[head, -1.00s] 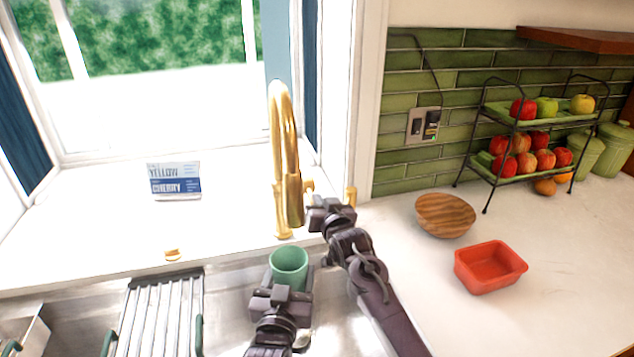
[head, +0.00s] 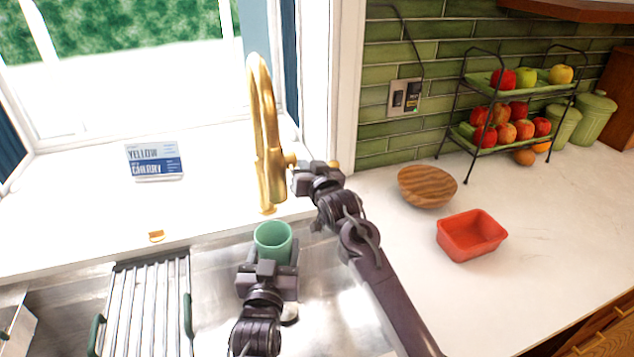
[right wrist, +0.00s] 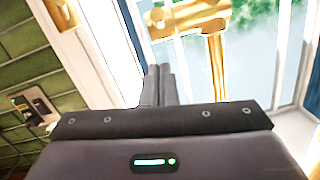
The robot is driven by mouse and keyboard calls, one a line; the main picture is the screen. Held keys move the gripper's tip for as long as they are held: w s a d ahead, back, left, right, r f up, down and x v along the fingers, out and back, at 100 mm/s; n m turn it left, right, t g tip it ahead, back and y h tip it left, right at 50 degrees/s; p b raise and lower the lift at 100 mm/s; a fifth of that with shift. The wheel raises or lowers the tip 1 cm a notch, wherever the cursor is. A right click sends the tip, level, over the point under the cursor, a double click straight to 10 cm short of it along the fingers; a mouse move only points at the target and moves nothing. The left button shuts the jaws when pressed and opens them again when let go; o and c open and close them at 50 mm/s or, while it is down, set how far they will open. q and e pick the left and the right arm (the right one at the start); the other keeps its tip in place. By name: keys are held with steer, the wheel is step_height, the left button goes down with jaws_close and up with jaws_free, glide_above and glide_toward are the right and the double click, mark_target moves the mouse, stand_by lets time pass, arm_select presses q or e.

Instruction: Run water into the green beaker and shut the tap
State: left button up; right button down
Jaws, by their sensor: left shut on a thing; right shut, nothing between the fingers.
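The green beaker (head: 272,241) is upright over the sink, below and just in front of the gold tap (head: 266,140). My left gripper (head: 267,268) is shut on the beaker from the near side. My right gripper (head: 308,177) is shut and empty just right of the tap's body, by its side handle (head: 291,160). In the right wrist view its closed fingers (right wrist: 160,85) stand close below the gold tap (right wrist: 190,18); I cannot tell whether they touch it. No stream of water shows, and the inside of the beaker is too small to judge.
A ribbed drying rack (head: 148,300) lies across the sink (head: 340,310) at left. A small card sign (head: 154,163) stands on the sill. On the right counter are a wooden bowl (head: 427,186), a red tray (head: 471,234) and a fruit stand (head: 515,105).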

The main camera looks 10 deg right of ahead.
steer(key=f+v, duration=0.1)
steer(key=v, duration=0.9)
steer(key=shift+r, duration=0.25)
steer(key=shift+d, duration=0.1)
